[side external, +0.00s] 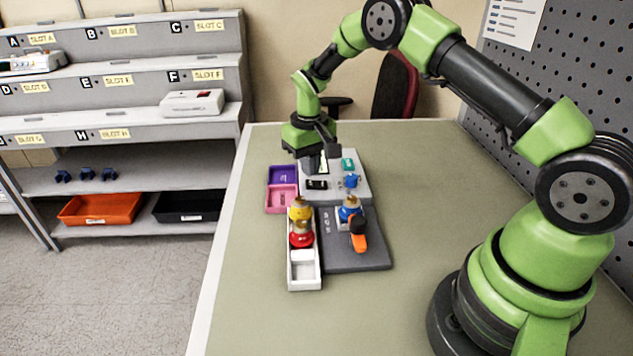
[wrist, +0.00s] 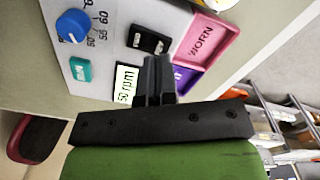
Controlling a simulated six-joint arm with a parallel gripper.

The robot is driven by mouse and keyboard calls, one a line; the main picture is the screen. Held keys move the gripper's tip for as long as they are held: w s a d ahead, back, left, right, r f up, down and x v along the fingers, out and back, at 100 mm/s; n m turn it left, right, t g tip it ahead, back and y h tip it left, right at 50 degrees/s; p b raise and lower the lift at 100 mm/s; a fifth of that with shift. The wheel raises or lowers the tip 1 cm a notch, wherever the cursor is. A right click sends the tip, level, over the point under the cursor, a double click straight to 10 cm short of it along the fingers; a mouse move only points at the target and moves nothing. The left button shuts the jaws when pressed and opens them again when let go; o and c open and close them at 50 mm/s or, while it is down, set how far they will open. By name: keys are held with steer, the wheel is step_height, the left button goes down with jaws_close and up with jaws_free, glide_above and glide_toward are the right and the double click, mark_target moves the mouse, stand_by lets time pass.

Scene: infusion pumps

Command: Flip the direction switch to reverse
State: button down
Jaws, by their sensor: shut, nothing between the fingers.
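The pump (side external: 352,193) is a pale box on the table with a control panel on top. Its black direction switch (side external: 317,184) sits on the panel's left side; it also shows in the wrist view (wrist: 148,40) as a dark rocker with small white marks. Which way it is set I cannot tell. My gripper (side external: 318,168) is shut and empty, pointing down over the panel. In the wrist view its fingertips (wrist: 155,62) are close beside the switch; whether they touch it I cannot tell. A display (wrist: 126,83) reading rpm, a teal button (wrist: 80,69) and a blue knob (wrist: 73,26) are nearby.
A purple tray (side external: 283,175) and a pink tray marked WORN (wrist: 207,40) adjoin the pump. A white bin (side external: 304,275) and a dark grey base with an orange-handled part (side external: 358,233) stand in front.

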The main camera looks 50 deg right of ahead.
mark_target(310, 183)
steer(key=shift+f, duration=1.25)
stand_by(0.7)
steer(key=shift+r, duration=3.5)
